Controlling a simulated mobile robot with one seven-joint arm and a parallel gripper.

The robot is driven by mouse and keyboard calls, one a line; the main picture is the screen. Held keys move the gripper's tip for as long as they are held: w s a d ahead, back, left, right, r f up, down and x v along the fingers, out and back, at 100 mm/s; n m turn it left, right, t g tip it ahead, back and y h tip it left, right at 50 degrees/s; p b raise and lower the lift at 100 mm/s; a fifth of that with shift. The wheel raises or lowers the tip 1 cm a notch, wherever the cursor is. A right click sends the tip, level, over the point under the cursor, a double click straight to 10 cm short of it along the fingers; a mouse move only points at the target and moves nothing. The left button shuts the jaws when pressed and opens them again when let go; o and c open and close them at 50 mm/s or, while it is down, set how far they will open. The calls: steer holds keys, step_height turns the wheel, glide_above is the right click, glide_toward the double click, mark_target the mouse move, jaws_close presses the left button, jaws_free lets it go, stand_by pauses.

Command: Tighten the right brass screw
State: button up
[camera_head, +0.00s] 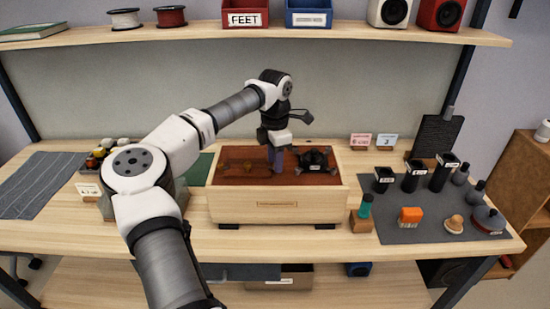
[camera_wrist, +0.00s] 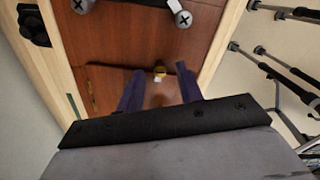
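A wooden box (camera_head: 270,208) with a reddish-brown top panel stands on the bench. My gripper (camera_head: 277,165) points down over the middle of that panel. In the wrist view the two dark blue fingers of my gripper (camera_wrist: 161,72) are apart, with nothing clearly held between them.
Two grey cross-head screws, one (camera_wrist: 82,5) and another (camera_wrist: 183,19), sit further along the panel. A black fitting (camera_head: 315,160) is on the box's right part. A grey mat (camera_head: 400,228) with several dark containers and small items lies to the right.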

step_height(320, 180, up, 14)
steer(key=b, duration=0.2)
stand_by(0.4)
